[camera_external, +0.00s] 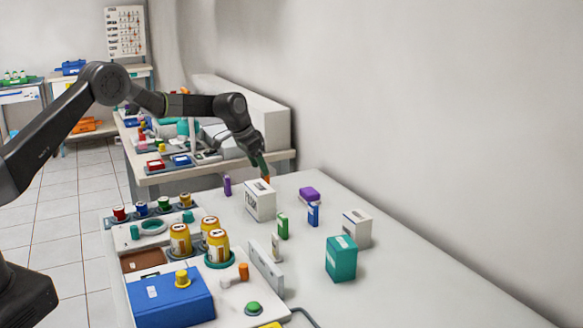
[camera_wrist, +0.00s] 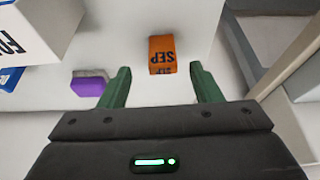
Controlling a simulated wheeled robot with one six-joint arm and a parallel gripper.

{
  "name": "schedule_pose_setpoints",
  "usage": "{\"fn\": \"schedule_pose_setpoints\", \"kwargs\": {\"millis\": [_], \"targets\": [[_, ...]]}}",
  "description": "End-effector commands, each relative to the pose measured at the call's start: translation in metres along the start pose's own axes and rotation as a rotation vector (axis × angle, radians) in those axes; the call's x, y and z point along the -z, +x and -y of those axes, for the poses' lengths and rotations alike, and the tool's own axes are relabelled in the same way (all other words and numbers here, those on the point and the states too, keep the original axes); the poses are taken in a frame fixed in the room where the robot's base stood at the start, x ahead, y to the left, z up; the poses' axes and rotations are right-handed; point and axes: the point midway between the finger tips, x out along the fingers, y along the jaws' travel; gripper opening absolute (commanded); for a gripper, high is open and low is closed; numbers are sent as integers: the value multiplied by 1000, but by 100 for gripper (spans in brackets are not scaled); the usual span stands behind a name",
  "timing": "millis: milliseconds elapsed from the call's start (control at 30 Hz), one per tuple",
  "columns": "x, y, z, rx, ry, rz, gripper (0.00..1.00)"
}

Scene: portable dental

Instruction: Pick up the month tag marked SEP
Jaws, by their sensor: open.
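The orange SEP tag (camera_wrist: 162,52) stands on the white table in the wrist view, its dark lettering facing my camera. My gripper (camera_wrist: 159,84) is open, with its two green fingers apart and the tag just ahead of the gap between them. Nothing is held. In the external view my gripper (camera_external: 263,166) is at the far end of the table, behind a white box, and a small part of the orange tag (camera_external: 267,179) shows just below the fingers. Most of the tag is hidden there by the box.
The white box (camera_external: 260,201) stands close in front of the tag; it also shows at upper left in the wrist view (camera_wrist: 50,22). A purple block (camera_wrist: 89,84) lies left of my fingers. Green, blue and teal blocks stand nearer. The table's right side (camera_external: 440,285) is clear.

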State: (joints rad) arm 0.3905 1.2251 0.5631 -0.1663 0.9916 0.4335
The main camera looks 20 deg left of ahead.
Motion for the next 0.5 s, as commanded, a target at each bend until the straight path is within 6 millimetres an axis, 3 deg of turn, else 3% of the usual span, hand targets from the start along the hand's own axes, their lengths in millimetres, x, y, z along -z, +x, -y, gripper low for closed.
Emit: {"fn": "schedule_pose_setpoints", "kwargs": {"millis": [167,500], "targets": [[1,8,0,0,1,0,58],[4,45,3,0,1,1,58]]}}
